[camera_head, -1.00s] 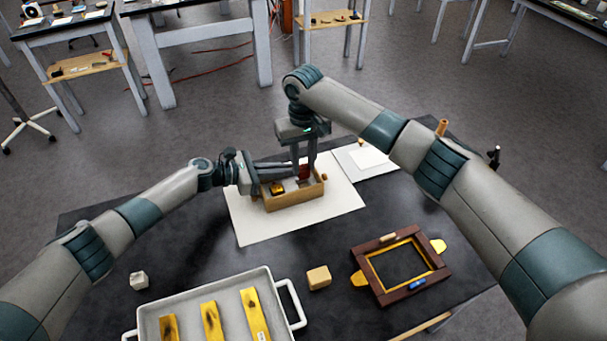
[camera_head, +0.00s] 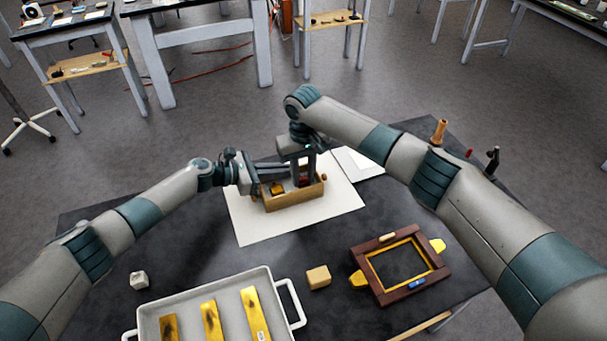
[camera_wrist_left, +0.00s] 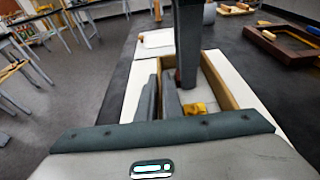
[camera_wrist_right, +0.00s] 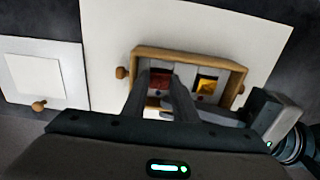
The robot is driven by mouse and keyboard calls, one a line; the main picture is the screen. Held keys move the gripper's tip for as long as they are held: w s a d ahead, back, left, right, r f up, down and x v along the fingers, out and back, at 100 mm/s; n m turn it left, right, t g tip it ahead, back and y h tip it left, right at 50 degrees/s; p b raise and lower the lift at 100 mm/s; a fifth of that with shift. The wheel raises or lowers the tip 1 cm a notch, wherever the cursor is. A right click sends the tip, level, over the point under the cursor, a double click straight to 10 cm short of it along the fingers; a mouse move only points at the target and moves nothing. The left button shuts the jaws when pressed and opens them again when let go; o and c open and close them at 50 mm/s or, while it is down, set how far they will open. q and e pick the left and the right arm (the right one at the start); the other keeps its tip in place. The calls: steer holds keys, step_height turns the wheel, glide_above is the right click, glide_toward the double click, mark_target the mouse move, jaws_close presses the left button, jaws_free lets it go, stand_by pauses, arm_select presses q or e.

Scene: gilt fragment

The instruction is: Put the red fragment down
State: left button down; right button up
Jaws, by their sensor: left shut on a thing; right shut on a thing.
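The wooden box (camera_head: 292,201) stands on a white sheet (camera_head: 247,224). A yellow-gold piece (camera_head: 277,188) lies in one compartment. The red fragment (camera_head: 304,181) shows low between my right gripper's fingers, at the box's other compartment; the right wrist view shows it (camera_wrist_right: 161,80) too. My right gripper (camera_head: 304,178) points down into the box, shut on the red fragment. Whether the fragment touches the box floor is hidden. My left gripper (camera_head: 283,173) reaches in from the left, shut at the box's far wall; its fingertips are partly hidden behind the right gripper.
A white tray (camera_head: 288,283) with several gold strips is at the front. A tan block (camera_head: 318,277), a pale cube (camera_head: 139,280) and a dark wooden frame (camera_head: 400,293) lie on the black table. A white pad (camera_head: 352,162) is behind the box. Dark table is bare left of the sheet.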

mark_target(303, 178)
arm_select(q)
steer(key=shift+s+d+r, duration=0.2)
arm_select(e)
steer(key=shift+s+d+f, duration=0.2)
steer(key=shift+s+f, duration=0.05)
steer(key=shift+f, duration=0.4)
steer(key=o, duration=1)
steer(key=shift+f, duration=0.1)
arm_select(q)
steer(key=shift+r, duration=0.1)
arm_select(e)
steer(key=shift+w+a+r, duration=0.1)
steer(key=shift+r, duration=0.55)
arm_select(q)
steer(key=shift+w+a+f, duration=0.15)
steer(key=shift+a+f, duration=0.1)
steer(key=shift+f, duration=0.15)
arm_select(e)
step_height(303, 178, up, 12)
steer(key=shift+w+r, duration=0.1)
steer(key=shift+r, duration=0.15)
arm_select(q)
steer(key=c, duration=1.8)
jaws_free()
steer(key=shift+c, duration=0.2)
steer(key=shift+w, duration=0.1)
arm_select(e)
steer(key=shift+w+a+f, duration=0.1)
steer(key=shift+a, duration=0.05)
